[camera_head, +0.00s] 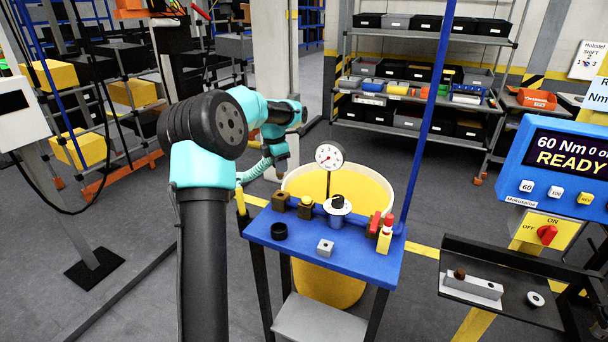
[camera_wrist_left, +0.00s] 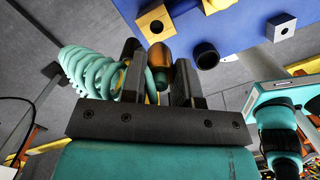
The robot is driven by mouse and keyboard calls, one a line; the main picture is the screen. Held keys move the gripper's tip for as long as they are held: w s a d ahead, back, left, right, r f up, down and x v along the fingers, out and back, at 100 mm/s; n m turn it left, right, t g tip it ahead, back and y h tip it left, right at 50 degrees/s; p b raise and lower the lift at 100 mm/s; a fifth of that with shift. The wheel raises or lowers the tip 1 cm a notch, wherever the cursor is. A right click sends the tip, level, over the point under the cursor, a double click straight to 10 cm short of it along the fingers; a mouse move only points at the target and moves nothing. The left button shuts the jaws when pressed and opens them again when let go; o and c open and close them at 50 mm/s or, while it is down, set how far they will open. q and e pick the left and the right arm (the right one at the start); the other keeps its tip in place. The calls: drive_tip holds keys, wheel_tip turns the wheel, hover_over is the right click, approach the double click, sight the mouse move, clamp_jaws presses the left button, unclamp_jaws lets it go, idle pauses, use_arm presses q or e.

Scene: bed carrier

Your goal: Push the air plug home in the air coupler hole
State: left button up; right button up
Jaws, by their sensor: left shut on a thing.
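My left gripper (camera_head: 281,177) hangs beside the back left corner of the blue bench (camera_head: 352,260). In the left wrist view its fingers (camera_wrist_left: 158,72) are shut on the air plug (camera_wrist_left: 159,54), a brass-brown piece with a teal coiled hose (camera_wrist_left: 90,68). The fingers hide part of the plug. I cannot tell for sure which is the air coupler. The plug is apart from all of them. My right gripper is not in view.
A black ring (camera_head: 279,231), a dial gauge (camera_head: 329,157), a round black-and-white fitting (camera_head: 337,205) and red and yellow pieces (camera_head: 384,232) stand on the bench. A yellow drum (camera_head: 335,284) is behind and below it. A blue post (camera_head: 428,110) rises at its right. The bench front is mostly clear.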

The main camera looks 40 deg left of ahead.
sight(280, 178)
use_arm(q)
drive_tip(key=shift+a, duration=0.1)
idle(0.4)
drive_tip(key=shift+f, duration=2.9)
drive_tip(key=shift+f, duration=1.05)
drive_tip(key=o, duration=1)
drive_tip(key=r, duration=0.5)
drive_tip(key=s+r, duration=0.1)
drive_tip(key=r, duration=0.5)
drive_tip(key=s+r, duration=0.1)
drive_tip(key=r, duration=0.5)
drive_tip(key=shift+a+r, duration=0.15)
drive_tip(key=shift+a, duration=0.25)
